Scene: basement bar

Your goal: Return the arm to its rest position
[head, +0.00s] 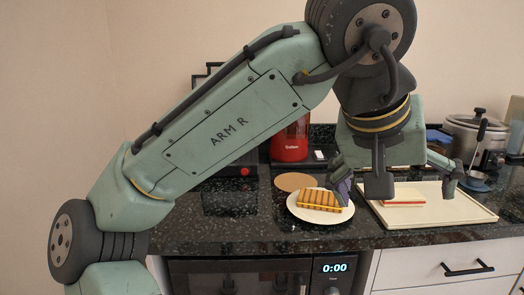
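My arm (225,125), pale green with "ARM R" on its upper link, fills much of the head view. It rises from the lower left, bends at the top and hangs down on the right. My gripper (397,190) is open, its two fingers spread wide, and I see nothing held between them. It hangs over or in front of the white tray (470,212); its exact height above the counter is hard to tell. The left finger appears close to the striped yellow-brown food (318,200) on a white plate (300,213); whether they touch is unclear.
A small red-and-white item (405,203) lies on the tray. A round brown mat (295,182) and a red appliance (290,142) are behind the plate. A steel pot (472,135) stands at the right. An oven with a 0:00 display (334,268) is below the dark counter (225,232).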

